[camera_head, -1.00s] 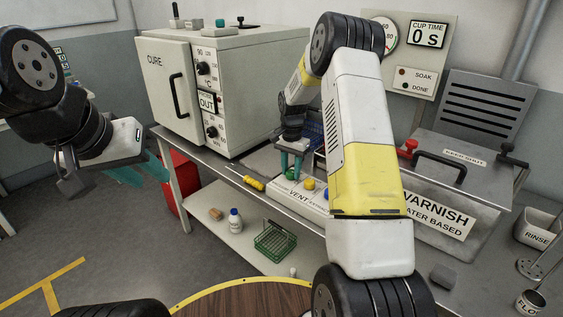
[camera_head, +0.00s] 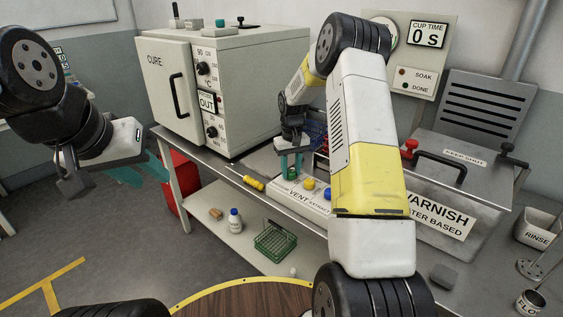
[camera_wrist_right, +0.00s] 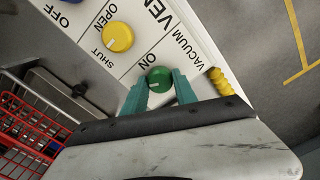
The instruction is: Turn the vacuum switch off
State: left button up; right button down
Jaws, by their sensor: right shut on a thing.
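The vacuum switch is a green round knob (camera_wrist_right: 159,79) on a white panel (camera_wrist_right: 190,35), beside the labels VACUUM and ON in the right wrist view. It has a pale pointer line; I cannot tell for sure which mark it points at. In the head view the green knob (camera_head: 292,172) is at the panel's left end. My right gripper (camera_head: 291,165) is shut on it, with one teal finger on each side in the right wrist view (camera_wrist_right: 160,86). My left gripper (camera_head: 142,171) hangs at the left, open and empty, away from the panel.
A yellow knob (camera_head: 309,184) and a blue knob (camera_head: 328,194) sit to the right on the same panel. A yellow-handled screwdriver (camera_head: 254,184) lies to its left. The cure oven (camera_head: 175,90) stands behind left, the varnish tank (camera_head: 440,205) to the right. A red wire rack (camera_wrist_right: 25,140) is close by.

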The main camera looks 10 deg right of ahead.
aim_at(291, 171)
jog(key=n, duration=0.5)
jog(key=shift+n, duration=0.3)
dwell(0.4)
jog(key=c, duration=1)
grip_release()
notch_tip(291, 171, up, 8)
jog(key=shift+f, duration=0.2)
jog(key=shift+r, duration=0.1)
